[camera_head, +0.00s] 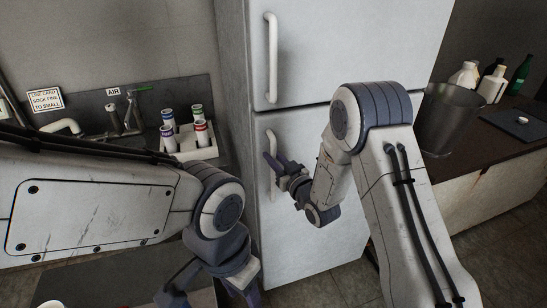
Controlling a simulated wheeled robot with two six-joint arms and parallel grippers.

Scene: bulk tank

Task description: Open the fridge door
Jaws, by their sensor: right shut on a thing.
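A white fridge stands in the middle of the head view, with an upper door (345,45) and a lower door (330,245). Both doors look closed. The upper door has a long white vertical handle (272,55) on its left side. The lower door has a similar handle (271,143) on its left side, partly hidden by my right gripper (272,164). My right gripper is shut on this lower handle. My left gripper (205,290) hangs low in front of the fridge's left side, pointing down, and is partly cut off by the bottom edge. Its fingers look spread apart.
On the left, a counter holds a sink tap (128,115) and a white rack (192,150) of several capped tubes. On the right, a dark counter (490,140) carries a grey bucket (447,120) and several bottles (492,82). Tiled floor (330,288) shows before the fridge.

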